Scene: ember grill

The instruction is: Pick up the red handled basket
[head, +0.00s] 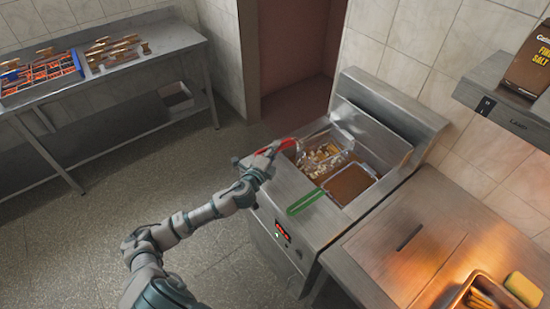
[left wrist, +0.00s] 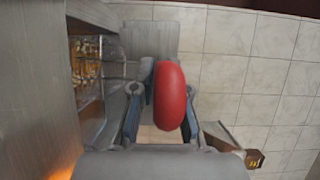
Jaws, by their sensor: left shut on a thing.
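The red handle (head: 287,143) belongs to a wire basket (head: 321,158) at the fryer, with pale food pieces in it. My left gripper (head: 270,151) is shut on the red handle at the fryer's left edge. In the left wrist view, the red handle (left wrist: 170,96) stands between the fingers of my left gripper (left wrist: 160,100), and the wire basket (left wrist: 88,72) shows at the left. I cannot tell how far the basket stands above the oil. My right gripper is not in view.
A second basket with a green handle (head: 305,202) sits beside it in the fryer (head: 268,215). A steel counter (head: 400,260) with a yellow sponge (head: 523,289) adjoins at the right. A steel table (head: 120,80) with trays stands at the left. The floor between is clear.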

